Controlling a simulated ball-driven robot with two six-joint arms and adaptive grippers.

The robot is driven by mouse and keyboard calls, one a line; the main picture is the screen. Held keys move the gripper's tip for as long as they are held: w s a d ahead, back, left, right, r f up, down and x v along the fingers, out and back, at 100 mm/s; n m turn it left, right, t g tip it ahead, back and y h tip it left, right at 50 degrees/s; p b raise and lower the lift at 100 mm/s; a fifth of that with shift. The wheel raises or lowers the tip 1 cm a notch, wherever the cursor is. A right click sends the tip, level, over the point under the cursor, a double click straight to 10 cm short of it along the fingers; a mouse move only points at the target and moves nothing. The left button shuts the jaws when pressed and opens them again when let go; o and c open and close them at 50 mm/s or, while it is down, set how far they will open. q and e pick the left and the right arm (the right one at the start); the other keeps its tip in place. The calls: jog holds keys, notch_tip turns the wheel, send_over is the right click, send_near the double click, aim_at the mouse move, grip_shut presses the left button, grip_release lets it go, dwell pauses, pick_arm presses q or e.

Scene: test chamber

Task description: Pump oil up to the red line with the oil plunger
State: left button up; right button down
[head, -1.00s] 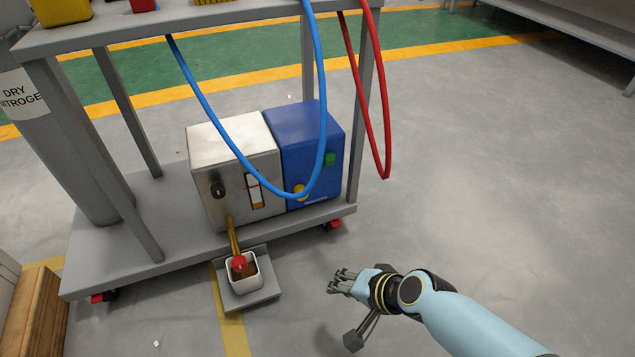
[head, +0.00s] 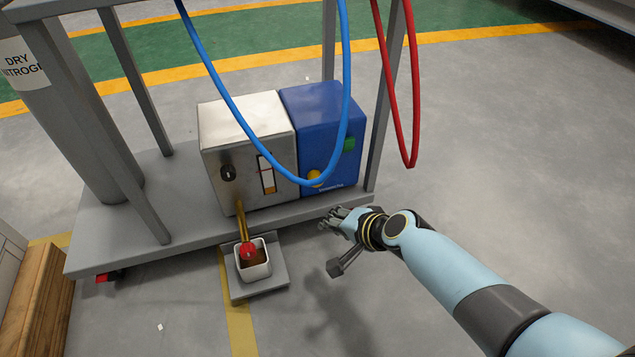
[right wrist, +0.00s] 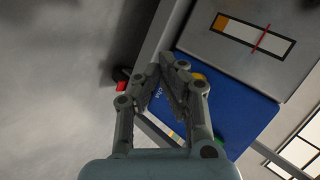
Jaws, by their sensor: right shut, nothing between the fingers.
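The oil plunger (head: 248,249) is a red knob at the end of a slanted brass rod at the front of the steel pump box (head: 245,130). The knob is over a white cup (head: 253,276) holding brown oil. The sight gauge (head: 267,174) on the box has a red line. In the right wrist view the gauge (right wrist: 232,33) shows amber at one end only, short of the line. My right gripper (head: 333,216) is shut and empty, right of the plunger and apart from it. Its closed fingers (right wrist: 166,68) fill the middle of the wrist view. My left gripper is out of view.
A blue box (head: 325,125) stands beside the steel box on the grey cart shelf (head: 180,225). A blue hose (head: 225,90) hangs in front of the boxes. A red hose (head: 411,130) hangs at right. A wooden crate (head: 40,300) is at lower left. Floor at right is clear.

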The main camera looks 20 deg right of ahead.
aim_at(315, 179)
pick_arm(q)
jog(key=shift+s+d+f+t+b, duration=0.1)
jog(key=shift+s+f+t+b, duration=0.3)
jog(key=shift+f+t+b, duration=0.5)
pick_arm(e)
jog(key=w, duration=0.7)
jog(key=shift+w, duration=0.4)
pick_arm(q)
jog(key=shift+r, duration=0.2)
pick_arm(e)
jog(key=shift+a, duration=0.1)
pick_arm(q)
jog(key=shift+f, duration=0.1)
pick_arm(e)
jog(key=shift+w, duration=0.4)
